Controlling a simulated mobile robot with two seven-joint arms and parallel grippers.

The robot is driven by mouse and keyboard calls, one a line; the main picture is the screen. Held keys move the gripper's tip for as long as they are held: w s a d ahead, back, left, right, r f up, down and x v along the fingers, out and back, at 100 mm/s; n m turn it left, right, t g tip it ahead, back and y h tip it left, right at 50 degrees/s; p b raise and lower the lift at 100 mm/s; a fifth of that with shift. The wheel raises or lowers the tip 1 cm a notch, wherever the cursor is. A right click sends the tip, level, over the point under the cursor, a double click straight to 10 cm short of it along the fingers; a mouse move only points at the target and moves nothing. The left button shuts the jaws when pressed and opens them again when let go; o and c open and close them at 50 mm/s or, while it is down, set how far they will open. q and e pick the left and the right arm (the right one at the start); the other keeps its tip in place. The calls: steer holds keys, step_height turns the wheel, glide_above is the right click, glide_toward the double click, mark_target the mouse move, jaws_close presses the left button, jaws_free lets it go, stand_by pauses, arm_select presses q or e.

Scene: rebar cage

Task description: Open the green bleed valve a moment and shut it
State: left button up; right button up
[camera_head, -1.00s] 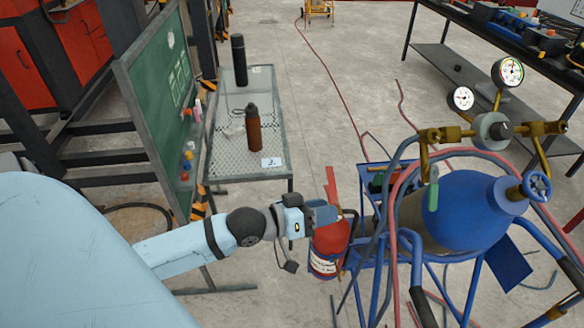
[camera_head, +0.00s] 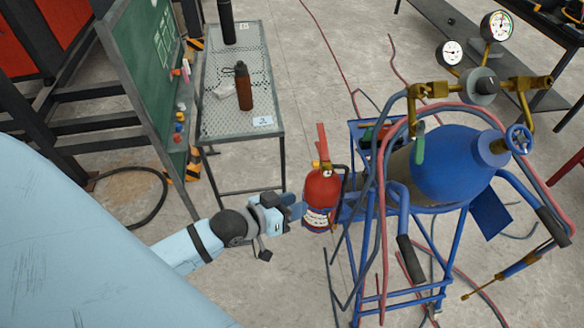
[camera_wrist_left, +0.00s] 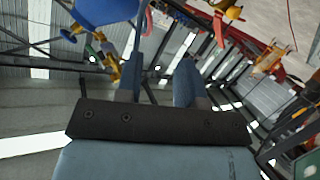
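The green bleed valve lever (camera_head: 419,142) hangs upright below the brass fittings of the regulator (camera_head: 480,86), in front of the blue gas cylinder (camera_head: 455,165). My left gripper (camera_head: 297,208) is left of and lower than it in the head view, well apart from it, beside the red fire extinguisher (camera_head: 321,192). In the left wrist view, its two blue fingers (camera_wrist_left: 158,80) stand apart with nothing between them. A small green part, perhaps the lever, shows at the upper left there, too blurred to be sure. My right gripper is not in view.
The blue cart (camera_head: 408,293) carries the cylinder, with red and grey hoses (camera_head: 379,215) looping down its near side. Two gauges (camera_head: 497,26) and a blue handwheel (camera_head: 519,139) stick out. A mesh table (camera_head: 215,112) with bottles stands behind left, beside a green board (camera_head: 150,75).

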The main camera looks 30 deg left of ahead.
arm_select(q)
jaws_close()
steer(key=n+g+h, duration=0.3)
steer(key=n+h, duration=0.4)
steer(key=n, duration=1)
glide_toward(415, 151)
steer(key=p+x, duration=0.2)
steer(key=x, duration=0.4)
steer(key=shift+d+r+p, duration=0.1)
steer(key=shift+p, duration=0.25)
steer(key=shift+w+d, duration=0.45)
steer(key=shift+d, duration=0.1)
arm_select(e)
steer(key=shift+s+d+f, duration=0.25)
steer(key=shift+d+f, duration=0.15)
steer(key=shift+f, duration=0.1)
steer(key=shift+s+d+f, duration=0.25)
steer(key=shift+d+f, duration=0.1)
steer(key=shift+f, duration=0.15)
arm_select(q)
steer(key=shift+f, duration=0.2)
